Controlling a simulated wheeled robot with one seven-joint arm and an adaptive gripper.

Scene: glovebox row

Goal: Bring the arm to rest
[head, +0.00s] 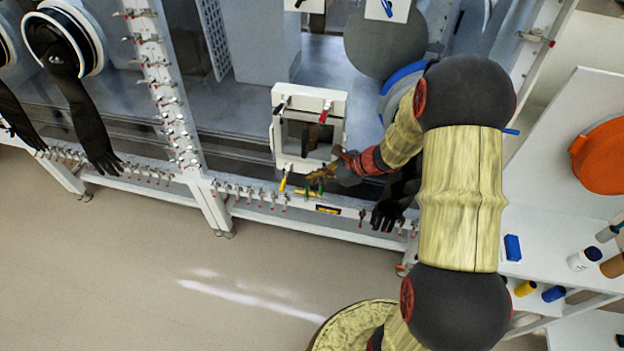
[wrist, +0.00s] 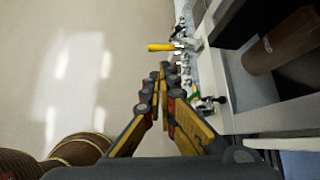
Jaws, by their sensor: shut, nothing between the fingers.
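My arm reaches from the lower right of the head view up and over to the left. My gripper (head: 315,173) is at its end, close in front of the white-framed box (head: 337,97) on the glovebox front. In the wrist view my gripper (wrist: 163,72) has its yellow and grey fingers closed together, with nothing between them. A yellow-handled valve (wrist: 160,47) lies just beyond the fingertips in the wrist view. I cannot tell whether the fingers touch anything.
Black gloves (head: 390,213) hang from the glovebox, one close below my forearm. A brown cylinder (wrist: 283,42) sits inside the box opening. A white side table (head: 560,215) with an orange disc (head: 601,157) and small bottles stands at right. The floor (head: 130,270) in front is clear.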

